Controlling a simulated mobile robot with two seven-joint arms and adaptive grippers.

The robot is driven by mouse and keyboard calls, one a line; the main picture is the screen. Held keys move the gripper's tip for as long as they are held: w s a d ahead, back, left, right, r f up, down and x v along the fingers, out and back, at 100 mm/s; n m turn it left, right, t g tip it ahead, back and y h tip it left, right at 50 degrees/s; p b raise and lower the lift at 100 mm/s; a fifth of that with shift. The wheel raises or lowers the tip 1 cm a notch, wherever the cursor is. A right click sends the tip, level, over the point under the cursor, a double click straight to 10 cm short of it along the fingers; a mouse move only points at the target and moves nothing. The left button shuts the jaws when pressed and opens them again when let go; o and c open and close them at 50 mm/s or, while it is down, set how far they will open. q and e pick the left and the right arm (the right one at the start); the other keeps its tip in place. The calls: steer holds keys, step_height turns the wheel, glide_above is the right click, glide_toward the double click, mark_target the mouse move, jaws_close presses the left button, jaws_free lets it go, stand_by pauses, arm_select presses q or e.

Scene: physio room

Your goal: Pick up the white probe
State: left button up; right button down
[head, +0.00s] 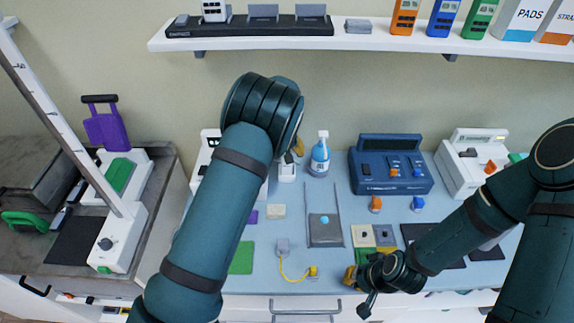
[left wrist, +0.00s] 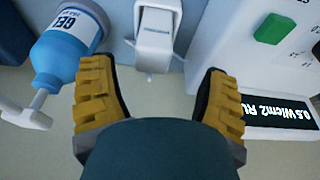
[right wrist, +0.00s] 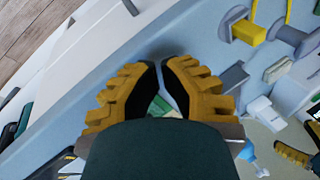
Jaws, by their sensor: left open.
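What looks like the white probe (left wrist: 155,45) stands in the left wrist view between my left fingertips, a little beyond them and not gripped.
A blue gel bottle (left wrist: 65,50) stands close beside my left gripper. A white device with a display (left wrist: 275,110) is on the other side. A blue console (head: 390,178) and a white device (head: 470,165) stand further right. A shelf (head: 380,42) runs above the table.

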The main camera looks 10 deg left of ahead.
arm_select(q)
steer(key=shift+d+x, duration=0.2)
steer(key=shift+x, duration=1.3)
steer(key=shift+d+x, duration=0.15)
steer(key=shift+x, duration=1.35)
steer(key=c, duration=1.3)
steer(key=shift+o, duration=0.2)
